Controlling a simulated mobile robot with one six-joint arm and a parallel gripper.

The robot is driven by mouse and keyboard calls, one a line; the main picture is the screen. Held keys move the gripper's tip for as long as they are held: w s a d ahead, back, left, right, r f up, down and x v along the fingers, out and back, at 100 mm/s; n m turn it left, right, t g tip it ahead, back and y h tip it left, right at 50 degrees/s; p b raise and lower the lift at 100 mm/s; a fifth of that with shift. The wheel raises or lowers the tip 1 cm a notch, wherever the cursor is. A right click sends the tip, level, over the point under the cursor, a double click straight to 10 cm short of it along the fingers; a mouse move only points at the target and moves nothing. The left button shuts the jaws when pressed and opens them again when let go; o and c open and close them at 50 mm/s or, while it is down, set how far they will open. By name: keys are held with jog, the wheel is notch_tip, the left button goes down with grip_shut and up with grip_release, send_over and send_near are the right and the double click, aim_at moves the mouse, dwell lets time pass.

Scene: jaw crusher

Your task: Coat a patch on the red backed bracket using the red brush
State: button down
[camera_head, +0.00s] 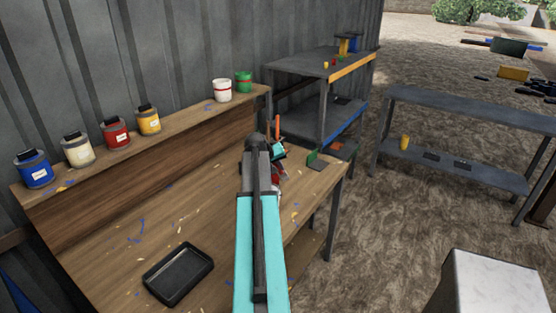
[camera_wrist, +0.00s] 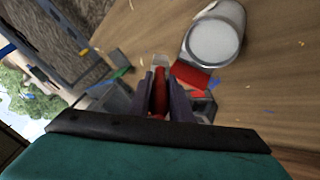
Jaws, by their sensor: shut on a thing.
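My gripper (camera_wrist: 166,88) is shut on the red brush (camera_wrist: 160,92), which stands between its two dark fingers in the wrist view. A pale, see-through shape is at the brush's far end; I cannot tell what it is. A red plate (camera_wrist: 190,75), which looks like the red backed bracket, lies just right of the fingers, partly hidden by them. I cannot tell whether the brush touches it. In the head view my gripper (camera_head: 277,160) is over the right end of the wooden bench (camera_head: 205,225), and my arm hides much of this area.
An open can with pale contents (camera_wrist: 215,40) stands beside the red plate. A green bracket (camera_head: 313,158) and an orange one (camera_head: 340,148) are right of my gripper. A black tray (camera_head: 178,273) lies at the bench front. Several paint cans line the shelf, including a red can (camera_head: 116,133).

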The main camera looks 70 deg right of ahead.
jog(key=shift+s+r+p, duration=0.15)
jog(key=shift+r+p, duration=0.6)
jog(key=shift+r, duration=1.25)
